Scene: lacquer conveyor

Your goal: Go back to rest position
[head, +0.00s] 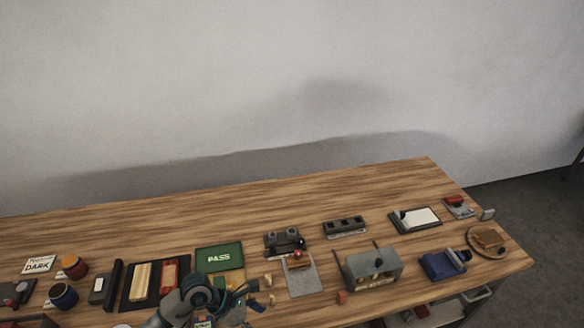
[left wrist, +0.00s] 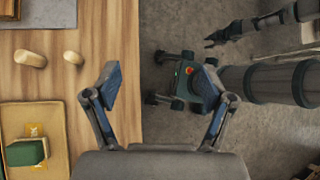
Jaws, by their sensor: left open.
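My left gripper (head: 238,300) is at the bottom of the head view, over the front part of the wooden table (head: 300,190). In the left wrist view the left gripper (left wrist: 157,88) has its two fingers spread wide. Nothing is between them. The table's front edge and the grey floor show below it. A second dark arm, which looks like my right arm, enters the left wrist view from the right; its small gripper (left wrist: 215,39) is over the floor, with its jaws too small to read. The right gripper is not visible in the head view.
A green PASS mat (head: 219,258) and a dark tray (head: 126,298) lie near the left arm. Small tan pegs (left wrist: 30,58) stand close to the table edge. A grey-green machine (head: 372,266) and blue device (head: 443,264) stand right. The table's back strip is clear.

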